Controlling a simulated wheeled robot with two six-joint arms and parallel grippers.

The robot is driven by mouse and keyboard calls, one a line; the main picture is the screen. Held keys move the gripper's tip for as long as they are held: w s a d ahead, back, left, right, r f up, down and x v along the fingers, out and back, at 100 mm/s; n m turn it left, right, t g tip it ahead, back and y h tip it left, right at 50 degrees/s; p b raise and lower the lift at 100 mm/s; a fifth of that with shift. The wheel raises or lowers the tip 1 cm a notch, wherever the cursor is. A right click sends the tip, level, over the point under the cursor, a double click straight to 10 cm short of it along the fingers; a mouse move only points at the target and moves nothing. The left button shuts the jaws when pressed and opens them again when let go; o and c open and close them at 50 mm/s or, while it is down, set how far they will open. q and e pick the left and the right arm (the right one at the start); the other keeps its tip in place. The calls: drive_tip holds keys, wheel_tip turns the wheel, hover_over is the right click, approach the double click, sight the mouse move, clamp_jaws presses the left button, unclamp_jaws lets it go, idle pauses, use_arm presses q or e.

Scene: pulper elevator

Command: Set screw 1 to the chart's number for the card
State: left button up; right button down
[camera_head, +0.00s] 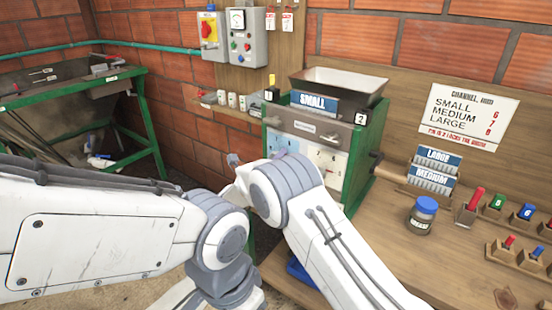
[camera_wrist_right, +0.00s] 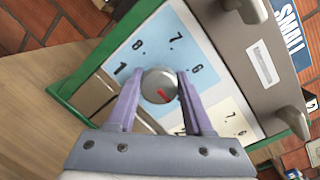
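The pulper (camera_head: 345,178) is a green-framed machine with a hopper on top and a blue SMALL card (camera_head: 314,102) on its front. In the right wrist view, screw 1 is a round grey knob (camera_wrist_right: 158,85) with a red mark, on a pale blue dial plate (camera_wrist_right: 185,45) with numbers 6, 7, 8 and a "1". My right gripper's (camera_wrist_right: 161,74) two purple fingers close on either side of the knob. The head view mostly hides this knob behind my arm. The chart (camera_head: 467,115) reads SMALL 6, MEDIUM 7, LARGE 8. My left gripper is out of view.
On the right bench are the LARGE card (camera_head: 438,158) and MEDIUM card (camera_head: 432,177), a blue-lidded jar (camera_head: 422,215) and coloured pegs in wooden blocks. A yellow plate (camera_wrist_right: 228,122) lies beside the blue one. A control box (camera_head: 240,37) hangs on the wall.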

drive_tip(key=shift+a+f, duration=0.1)
drive_tip(key=shift+f+n+b, duration=0.15)
drive_tip(key=shift+n+b, duration=0.7)
drive_tip(key=shift+n, duration=0.15)
drive_tip(key=n+b, duration=0.1)
drive_tip(key=n, duration=0.1)
drive_tip(key=shift+n+g, duration=0.3)
drive_tip(key=n, duration=0.3)
drive_tip(key=shift+n+g+p, duration=0.4)
drive_tip(key=shift+n+g, duration=0.1)
drive_tip(key=shift+n, duration=1.2)
drive_tip(key=shift+s, duration=0.1)
drive_tip(key=shift+c, duration=1.6)
unclamp_jaws()
